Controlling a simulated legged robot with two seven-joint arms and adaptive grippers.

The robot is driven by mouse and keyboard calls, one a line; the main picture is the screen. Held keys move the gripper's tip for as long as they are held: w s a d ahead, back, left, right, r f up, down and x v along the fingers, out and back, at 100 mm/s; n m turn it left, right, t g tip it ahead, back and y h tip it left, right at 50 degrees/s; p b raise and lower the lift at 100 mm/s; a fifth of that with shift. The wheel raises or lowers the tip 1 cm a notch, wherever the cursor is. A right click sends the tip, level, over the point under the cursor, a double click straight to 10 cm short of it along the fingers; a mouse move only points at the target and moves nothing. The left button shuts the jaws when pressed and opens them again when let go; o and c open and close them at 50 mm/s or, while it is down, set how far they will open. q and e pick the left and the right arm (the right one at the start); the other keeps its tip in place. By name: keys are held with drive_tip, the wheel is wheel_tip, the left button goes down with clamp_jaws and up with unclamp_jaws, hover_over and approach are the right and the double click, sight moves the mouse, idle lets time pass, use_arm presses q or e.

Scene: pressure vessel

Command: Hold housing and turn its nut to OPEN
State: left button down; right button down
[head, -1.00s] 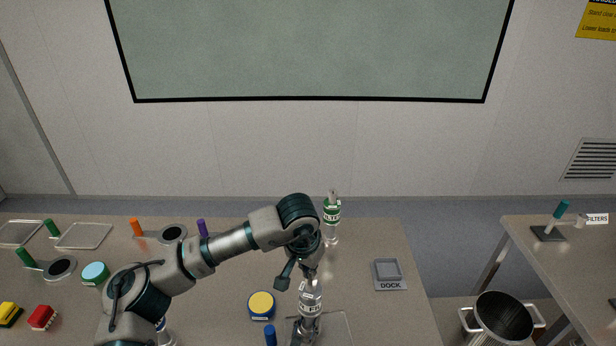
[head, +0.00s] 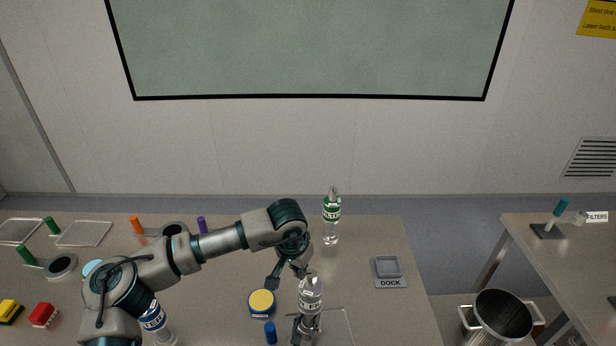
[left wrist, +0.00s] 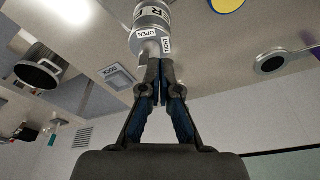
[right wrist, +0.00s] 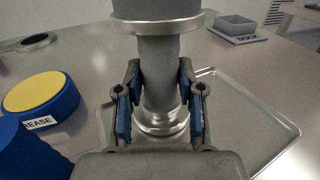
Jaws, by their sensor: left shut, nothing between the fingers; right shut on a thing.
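The housing (head: 311,297), a grey cylinder with a white lettered band, stands upright over a clear tray. It also shows in the left wrist view (left wrist: 150,14), with OPEN and TIGHT labels (left wrist: 147,33) near its end. My right gripper (head: 304,328) is shut on the housing's narrow lower part; the right wrist view shows blue pads (right wrist: 158,95) on both sides of it. My left gripper (head: 300,270) is at the housing's top end, shut and empty. In the left wrist view its fingertips (left wrist: 160,66) are together just by the labelled end. The nut itself is hard to make out.
A green-labelled housing (head: 331,214) stands behind; a blue-labelled one (head: 153,318) is by my left arm. A yellow-topped grease tin (head: 262,303) and a blue object (head: 270,333) are close left. The dock (head: 389,270) is right, with bare table around it.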

use_arm(q)
drive_tip(key=shift+f, duration=1.2)
drive_tip(key=shift+s+d, duration=0.2)
drive_tip(key=shift+d, duration=0.05)
drive_tip(key=shift+s+d, duration=0.4)
drive_tip(key=shift+d, duration=0.25)
drive_tip(key=shift+d, duration=0.25)
drive_tip(key=shift+s, duration=0.15)
drive_tip(key=shift+w+a+r, duration=0.9)
drive_tip(key=shift+a+r, duration=0.3)
drive_tip(key=shift+r, duration=2.15)
wheel_tip(320, 180, down, 7)
drive_tip(key=shift+s+r, duration=0.15)
drive_tip(key=shift+s, duration=0.05)
